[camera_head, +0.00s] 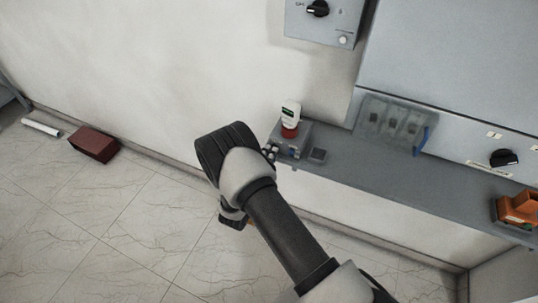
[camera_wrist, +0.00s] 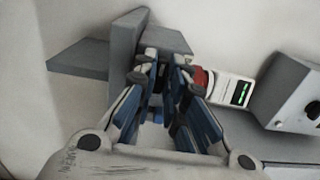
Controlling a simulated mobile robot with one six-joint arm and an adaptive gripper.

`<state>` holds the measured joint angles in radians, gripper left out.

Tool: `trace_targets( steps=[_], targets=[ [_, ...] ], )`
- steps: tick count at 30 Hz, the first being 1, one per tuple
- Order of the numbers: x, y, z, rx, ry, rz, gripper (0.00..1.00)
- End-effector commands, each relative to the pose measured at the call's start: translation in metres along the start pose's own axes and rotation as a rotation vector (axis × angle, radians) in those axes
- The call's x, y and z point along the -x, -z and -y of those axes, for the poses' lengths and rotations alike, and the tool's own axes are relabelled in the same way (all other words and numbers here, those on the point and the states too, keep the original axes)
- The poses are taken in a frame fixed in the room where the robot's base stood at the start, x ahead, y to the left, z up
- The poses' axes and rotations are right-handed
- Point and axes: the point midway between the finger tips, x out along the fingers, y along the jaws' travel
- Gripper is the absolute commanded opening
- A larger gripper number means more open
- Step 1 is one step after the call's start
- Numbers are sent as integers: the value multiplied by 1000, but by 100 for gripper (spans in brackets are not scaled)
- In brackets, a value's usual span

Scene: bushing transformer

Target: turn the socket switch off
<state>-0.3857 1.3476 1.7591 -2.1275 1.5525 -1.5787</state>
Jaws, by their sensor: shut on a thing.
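My gripper (camera_head: 270,153) is at the left end of the grey shelf, beside a small grey box (camera_head: 318,131). In the wrist view its two blue-and-black fingers (camera_wrist: 165,72) are close together, with their tips at the grey box (camera_wrist: 168,38). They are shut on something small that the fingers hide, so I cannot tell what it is. A switch box (camera_head: 325,28) with a black rotary knob (camera_head: 317,9) is on the wall above. I cannot tell which fitting is the socket switch.
A white meter (camera_head: 291,114) with a red base stands at the grey box, right of the fingers in the wrist view (camera_wrist: 233,90). The grey shelf (camera_head: 380,178) holds a clear case (camera_head: 392,122) and an orange object (camera_head: 518,208). A dark red box (camera_head: 94,145) lies on the floor.

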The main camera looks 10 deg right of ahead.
Motion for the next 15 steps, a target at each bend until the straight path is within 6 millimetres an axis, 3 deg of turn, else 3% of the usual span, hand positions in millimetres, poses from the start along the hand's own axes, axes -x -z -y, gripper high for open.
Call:
trace_targets(
  steps=[15],
  targets=[
    [0, 0, 0, 40, -1, -1, 0]
  ],
)
